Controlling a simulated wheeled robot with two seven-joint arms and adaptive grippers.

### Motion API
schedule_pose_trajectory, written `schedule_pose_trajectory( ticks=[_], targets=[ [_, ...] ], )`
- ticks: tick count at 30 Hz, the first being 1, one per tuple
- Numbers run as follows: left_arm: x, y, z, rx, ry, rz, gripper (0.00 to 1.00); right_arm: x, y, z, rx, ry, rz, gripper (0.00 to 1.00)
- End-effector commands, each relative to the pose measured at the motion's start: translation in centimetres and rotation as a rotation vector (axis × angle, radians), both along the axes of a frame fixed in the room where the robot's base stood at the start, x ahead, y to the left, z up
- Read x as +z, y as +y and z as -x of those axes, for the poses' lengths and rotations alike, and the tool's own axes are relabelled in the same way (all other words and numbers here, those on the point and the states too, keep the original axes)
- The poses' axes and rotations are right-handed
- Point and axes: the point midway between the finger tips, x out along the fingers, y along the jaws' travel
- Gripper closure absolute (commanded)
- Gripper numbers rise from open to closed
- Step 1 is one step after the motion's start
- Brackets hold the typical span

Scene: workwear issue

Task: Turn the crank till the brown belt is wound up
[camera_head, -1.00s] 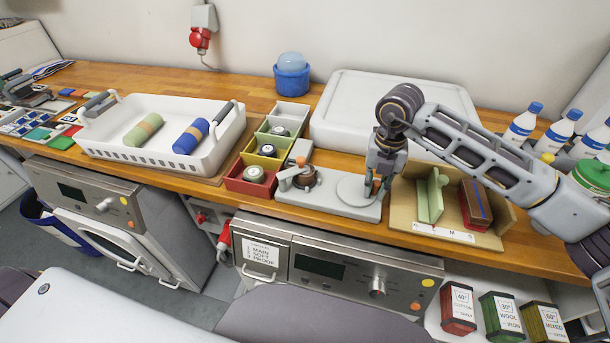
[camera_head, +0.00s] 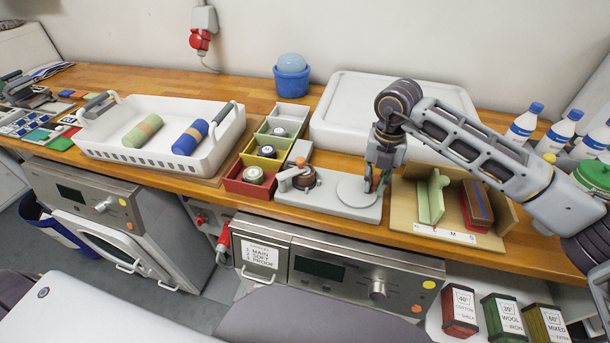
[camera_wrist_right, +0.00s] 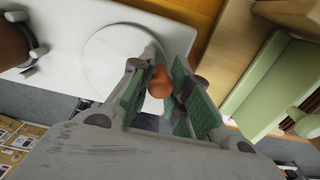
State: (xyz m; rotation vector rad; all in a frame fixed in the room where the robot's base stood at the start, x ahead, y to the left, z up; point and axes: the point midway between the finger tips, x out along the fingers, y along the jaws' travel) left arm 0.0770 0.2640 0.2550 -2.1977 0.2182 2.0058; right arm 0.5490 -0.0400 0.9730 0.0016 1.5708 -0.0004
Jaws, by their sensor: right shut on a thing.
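The belt winder is a light grey base plate (camera_head: 325,208) at the bench's front edge. On its left is the dark brown belt roll (camera_head: 305,178) with a small orange-topped part beside it; the roll also shows at the upper left of the right wrist view (camera_wrist_right: 12,48). On its right is a flat round crank disc (camera_head: 352,191), also in the right wrist view (camera_wrist_right: 115,55). My right gripper (camera_head: 376,182) points down at the disc's right side. Its green-padded fingers are shut on the orange-brown crank knob (camera_wrist_right: 160,82). The gripper partly hides the crank. My left gripper is out of view.
Left of the winder stand small coloured bins (camera_head: 251,181) with rolled belts, then a white basket (camera_head: 130,165) with a green and a blue roll. A tan box (camera_head: 405,222) stands close on the right. A large white tray (camera_head: 345,100) lies behind.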

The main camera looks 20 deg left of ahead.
Motion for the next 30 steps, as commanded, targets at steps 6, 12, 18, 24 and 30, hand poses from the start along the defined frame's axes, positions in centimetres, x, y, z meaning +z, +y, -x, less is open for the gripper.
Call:
schedule_pose_trajectory(
  ticks=[6,12,18,24,30],
  targets=[
    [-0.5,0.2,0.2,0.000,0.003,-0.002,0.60,-0.2,1.1,-0.8,0.007,0.001,-0.008,0.92],
    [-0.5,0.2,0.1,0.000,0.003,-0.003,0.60,-0.2,1.2,-0.8,0.008,0.003,-0.007,0.92],
    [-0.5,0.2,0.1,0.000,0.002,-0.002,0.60,-0.3,1.4,-0.9,0.009,0.005,-0.007,0.92],
    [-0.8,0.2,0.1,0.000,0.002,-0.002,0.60,-0.3,2.4,-1.5,0.011,0.005,-0.007,0.92],
    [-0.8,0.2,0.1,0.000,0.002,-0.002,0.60,-0.2,2.5,-1.7,0.010,0.006,-0.006,0.92]
  ],
)
